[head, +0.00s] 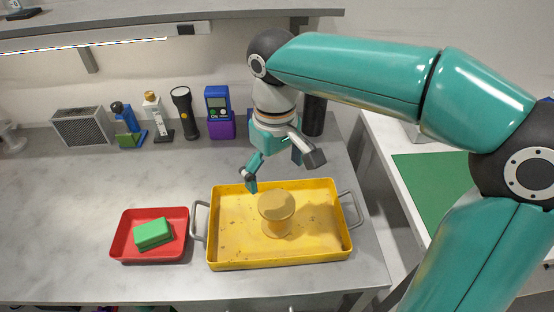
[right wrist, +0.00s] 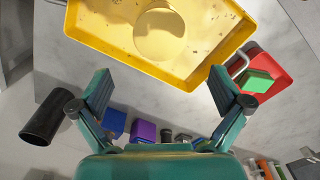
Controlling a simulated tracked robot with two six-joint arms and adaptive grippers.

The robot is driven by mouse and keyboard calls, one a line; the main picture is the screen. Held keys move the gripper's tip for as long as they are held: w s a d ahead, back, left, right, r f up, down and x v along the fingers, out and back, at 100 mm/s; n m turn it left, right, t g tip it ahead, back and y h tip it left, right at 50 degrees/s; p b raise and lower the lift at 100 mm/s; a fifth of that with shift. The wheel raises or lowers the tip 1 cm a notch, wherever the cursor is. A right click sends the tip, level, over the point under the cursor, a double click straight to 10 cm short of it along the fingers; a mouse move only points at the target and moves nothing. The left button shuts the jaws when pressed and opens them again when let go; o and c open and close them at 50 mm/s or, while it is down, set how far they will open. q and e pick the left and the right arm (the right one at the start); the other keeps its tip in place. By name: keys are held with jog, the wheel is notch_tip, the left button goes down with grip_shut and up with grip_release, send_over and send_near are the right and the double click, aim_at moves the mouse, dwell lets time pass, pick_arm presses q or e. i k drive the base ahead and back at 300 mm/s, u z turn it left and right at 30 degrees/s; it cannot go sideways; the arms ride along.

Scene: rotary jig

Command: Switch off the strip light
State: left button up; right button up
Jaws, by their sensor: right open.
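The strip light (head: 85,46) runs along the underside of the shelf at the upper left of the head view. It glows white. A small grey box (head: 187,29) with a dark spot sits on the wall under the shelf, right of the light's end. My right gripper (head: 281,170) is open and empty, pointing down over the back of the yellow tray (head: 230,262), well below and right of the light. In the right wrist view my open fingers (right wrist: 160,84) have nothing between them, and the light is not seen. My left gripper is in neither view.
A tan round-topped object (head: 277,206) stands in the yellow tray. A red tray (head: 125,254) holds a green block (head: 153,233). A black torch (head: 185,112), a blue meter (head: 217,103) and a dark cylinder (head: 314,115) stand along the back.

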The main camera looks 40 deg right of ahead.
aim_at(182, 29)
jog(key=k, duration=1)
